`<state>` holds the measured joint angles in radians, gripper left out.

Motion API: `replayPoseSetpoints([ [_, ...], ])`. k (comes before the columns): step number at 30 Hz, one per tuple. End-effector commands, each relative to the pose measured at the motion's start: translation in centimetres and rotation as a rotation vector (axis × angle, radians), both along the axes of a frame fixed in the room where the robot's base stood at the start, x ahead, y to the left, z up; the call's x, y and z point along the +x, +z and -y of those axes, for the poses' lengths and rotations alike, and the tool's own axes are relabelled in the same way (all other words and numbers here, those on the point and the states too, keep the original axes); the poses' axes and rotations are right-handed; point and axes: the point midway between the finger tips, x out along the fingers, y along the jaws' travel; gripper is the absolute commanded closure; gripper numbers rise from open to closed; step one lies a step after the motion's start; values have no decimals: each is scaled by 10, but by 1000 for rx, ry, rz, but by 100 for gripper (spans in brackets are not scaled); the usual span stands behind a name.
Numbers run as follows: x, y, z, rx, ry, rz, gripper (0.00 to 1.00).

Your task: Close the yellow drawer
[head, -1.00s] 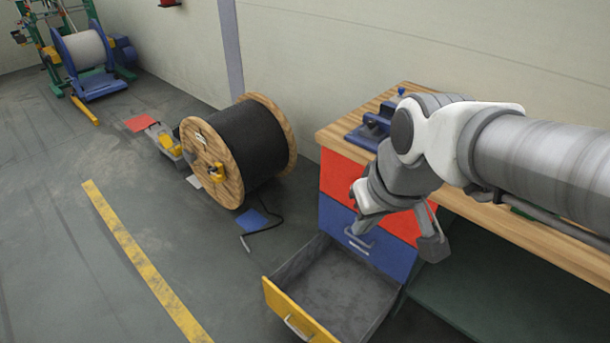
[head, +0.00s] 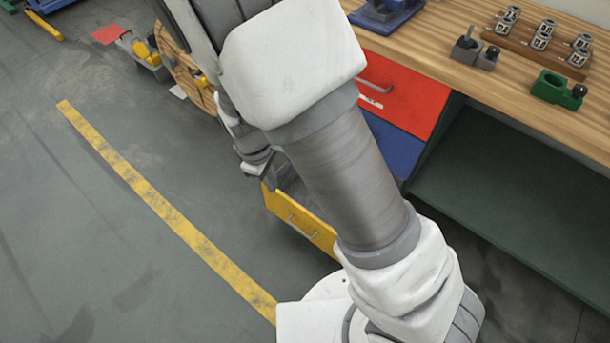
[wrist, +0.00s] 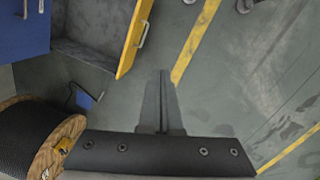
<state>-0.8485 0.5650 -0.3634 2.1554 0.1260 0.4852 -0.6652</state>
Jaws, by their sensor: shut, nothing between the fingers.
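The yellow drawer (head: 298,219) is the lowest in the workbench and stands pulled out, with its metal handle on the outer face. My arm hides much of its inside in the head view. In the wrist view its yellow front (wrist: 134,40) and grey inside (wrist: 92,25) show at the upper left. My gripper (head: 256,168) is near the far end of the drawer front in the head view. In the wrist view its fingers (wrist: 163,76) are shut together and empty, with floor behind them. I see no contact with the drawer; the exact gap cannot be told.
A blue drawer (head: 393,148) and a red drawer (head: 405,92) above are shut. A wooden cable reel (wrist: 42,138) stands beyond the yellow drawer. Tools and fixtures lie on the bench top (head: 480,85). The floor left of the drawer, with a yellow line (head: 165,210), is clear.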

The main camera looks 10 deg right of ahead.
Motion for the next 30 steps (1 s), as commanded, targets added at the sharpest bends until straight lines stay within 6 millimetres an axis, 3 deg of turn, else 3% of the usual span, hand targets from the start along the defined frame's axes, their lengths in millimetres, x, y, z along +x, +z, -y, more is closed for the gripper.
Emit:
replayPoseSetpoints([
  [1, -3, -27, -3, -36, 50, -11, 100],
  [3, -5, -54, -7, -77, 117, -17, 100],
  [15, -15, -199, -6, -344, 544, -25, 100],
  [24, -11, -289, 9, -565, 898, -7, 100],
  [30, -3, -325, 17, -683, 1088, 7, 100],
])
